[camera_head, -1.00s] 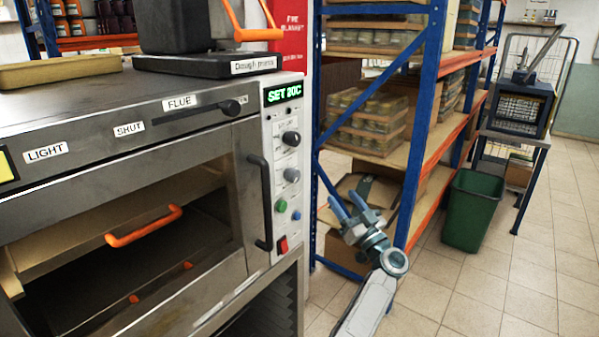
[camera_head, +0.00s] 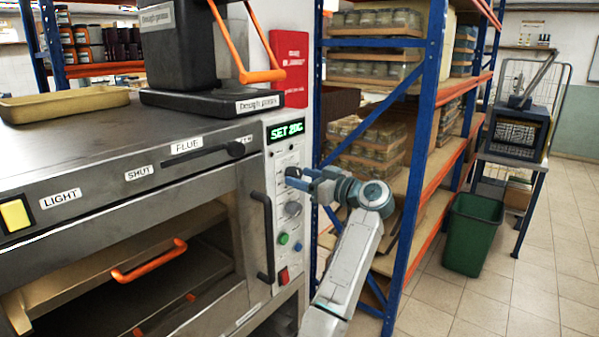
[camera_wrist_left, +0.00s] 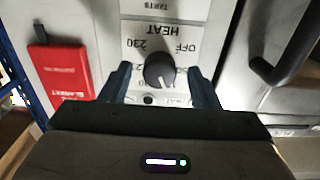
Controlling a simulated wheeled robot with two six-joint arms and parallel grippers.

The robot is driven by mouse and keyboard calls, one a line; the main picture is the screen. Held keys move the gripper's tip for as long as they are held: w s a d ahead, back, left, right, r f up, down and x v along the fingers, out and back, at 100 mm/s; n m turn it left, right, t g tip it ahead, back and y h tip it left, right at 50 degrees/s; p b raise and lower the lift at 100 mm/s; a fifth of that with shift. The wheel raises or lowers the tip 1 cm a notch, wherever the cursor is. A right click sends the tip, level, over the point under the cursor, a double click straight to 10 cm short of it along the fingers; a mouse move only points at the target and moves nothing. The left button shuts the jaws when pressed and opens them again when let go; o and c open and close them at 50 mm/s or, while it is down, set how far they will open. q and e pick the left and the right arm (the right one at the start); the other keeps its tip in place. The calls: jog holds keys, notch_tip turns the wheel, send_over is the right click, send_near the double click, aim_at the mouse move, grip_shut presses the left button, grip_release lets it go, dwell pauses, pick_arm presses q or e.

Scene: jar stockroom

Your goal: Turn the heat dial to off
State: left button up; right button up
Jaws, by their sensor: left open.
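The heat dial (camera_wrist_left: 160,70) is a round black knob on the oven's pale control panel, below the word HEAT in the left wrist view, with OFF and 230 printed upside down near it. A light line on the knob points down and slightly right there, away from OFF. My left gripper (camera_wrist_left: 157,82) is open, one finger on each side of the dial; contact is not clear. In the head view my left gripper (camera_head: 293,178) is at the panel, and its fingers hide the dial.
A grey knob (camera_head: 292,209), green button (camera_head: 283,239) and red switch (camera_head: 284,276) sit lower on the panel. A black oven door handle (camera_head: 264,235) stands out beside them. Blue shelving (camera_head: 428,130) is close right of my arm.

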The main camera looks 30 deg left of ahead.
pick_arm(q)
jog(key=shift+a, duration=0.7)
pick_arm(e)
jog(key=shift+d+r, duration=0.25)
jog(key=shift+d, duration=0.1)
pick_arm(q)
jog(key=c, duration=1)
pick_arm(e)
jog(key=shift+w+d, duration=0.1)
